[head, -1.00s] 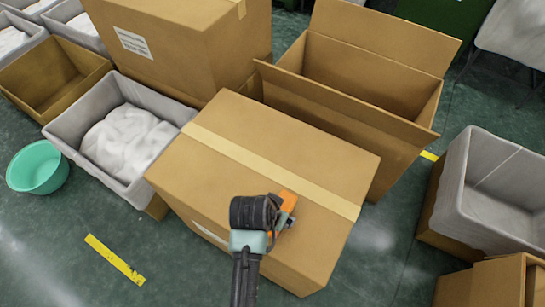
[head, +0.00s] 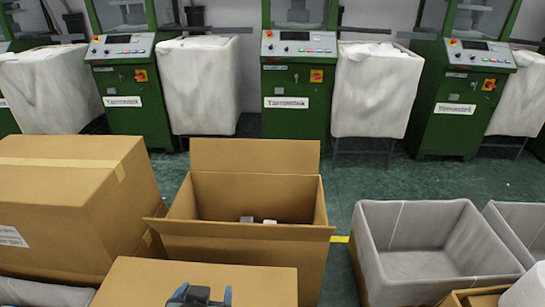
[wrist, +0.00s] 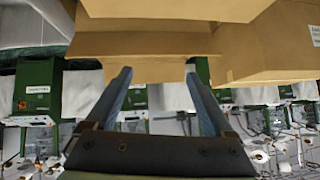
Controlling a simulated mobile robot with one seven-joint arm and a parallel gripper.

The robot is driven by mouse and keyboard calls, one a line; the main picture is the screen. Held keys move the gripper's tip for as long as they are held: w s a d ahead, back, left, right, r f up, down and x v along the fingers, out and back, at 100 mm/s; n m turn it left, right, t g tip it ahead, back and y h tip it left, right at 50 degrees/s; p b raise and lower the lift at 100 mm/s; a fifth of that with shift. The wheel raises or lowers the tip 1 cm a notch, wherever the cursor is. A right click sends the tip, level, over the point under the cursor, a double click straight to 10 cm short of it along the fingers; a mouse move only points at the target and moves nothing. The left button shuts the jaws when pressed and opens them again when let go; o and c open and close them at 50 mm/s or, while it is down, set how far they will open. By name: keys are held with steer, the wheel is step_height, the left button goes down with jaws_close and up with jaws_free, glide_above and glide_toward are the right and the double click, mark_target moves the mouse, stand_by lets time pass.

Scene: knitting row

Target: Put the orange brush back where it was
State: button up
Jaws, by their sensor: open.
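I do not see the orange brush in either view now. My gripper (head: 200,297) shows at the bottom edge of the head view, over the closed carton (head: 235,280). In the wrist view, which is upside down, my gripper's two blue-grey fingers (wrist: 158,78) stand apart with nothing held between them.
A large closed carton (head: 70,195) stands at left. A grey lined bin (head: 420,250) stands at right. Green knitting machines (head: 300,90) and white-covered bins (head: 375,88) line the back. Clear green floor (head: 345,180) runs between them and the cartons.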

steer(key=w+d+r+t, duration=0.3)
steer(key=r+t, duration=0.1)
steer(key=r, duration=1)
steer(key=w+d+r+t, duration=0.2)
steer(key=r+t, duration=0.3)
steer(key=r, duration=0.8)
steer(key=s+d+r+t, duration=0.2)
steer(key=s+r+t, duration=0.1)
steer(key=r, duration=0.5)
steer(key=s+d+r+t+h, duration=0.1)
steer(key=s+d+r+t, duration=0.2)
steer(key=s+r, duration=0.2)
steer(key=s+d+r+t, duration=0.2)
steer(key=s+d+r, duration=0.1)
steer(key=r, duration=0.9)
steer(key=shift+s+t+h, duration=0.3)
steer(key=shift+s+t, duration=0.1)
steer(key=shift+s, duration=0.35)
steer(key=shift+a+r, duration=0.1)
steer(key=shift+r, duration=0.05)
step_height(320, 180, up, 14)
steer(key=p, duration=1.4)
